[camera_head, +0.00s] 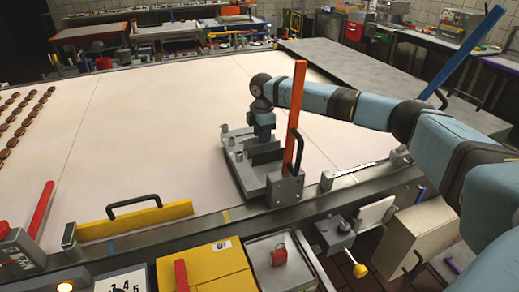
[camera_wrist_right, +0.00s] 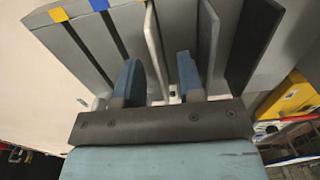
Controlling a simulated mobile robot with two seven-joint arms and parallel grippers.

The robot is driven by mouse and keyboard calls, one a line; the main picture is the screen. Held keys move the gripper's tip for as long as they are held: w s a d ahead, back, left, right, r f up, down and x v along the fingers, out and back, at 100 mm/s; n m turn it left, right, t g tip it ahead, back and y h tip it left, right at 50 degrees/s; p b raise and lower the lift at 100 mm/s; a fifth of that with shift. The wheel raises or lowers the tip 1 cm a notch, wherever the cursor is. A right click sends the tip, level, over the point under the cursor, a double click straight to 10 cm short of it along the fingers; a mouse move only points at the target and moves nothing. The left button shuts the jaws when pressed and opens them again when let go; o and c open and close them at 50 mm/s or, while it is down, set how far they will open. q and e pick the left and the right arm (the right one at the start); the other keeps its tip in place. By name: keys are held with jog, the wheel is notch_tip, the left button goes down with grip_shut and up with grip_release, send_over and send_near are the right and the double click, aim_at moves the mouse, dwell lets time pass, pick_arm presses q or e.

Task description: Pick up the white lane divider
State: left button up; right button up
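My right gripper (camera_head: 264,138) points down over a grey rack fixture (camera_head: 245,181) at the near edge of the big pale table. In the right wrist view, its two blue fingers (camera_wrist_right: 159,74) are apart. The thin white lane divider (camera_wrist_right: 153,42) stands on edge between them, with a visible gap on each side. Its lower end is partly hidden by the gripper. A grey divider (camera_wrist_right: 207,45) and a dark panel (camera_wrist_right: 253,45) stand on the right. My gripper and arm hide the white divider in the head view. My left gripper is not in view.
An orange post (camera_head: 296,115) and a black handle (camera_head: 298,150) rise close beside the rack. A yellow bar (camera_head: 135,219) with a black handle lies along the near edge. Brown discs (camera_head: 22,115) lie in rows far left. The middle of the table is clear.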

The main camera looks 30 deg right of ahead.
jog(key=shift+f, duration=0.8)
grip_shut()
jog(key=shift+r, duration=0.1)
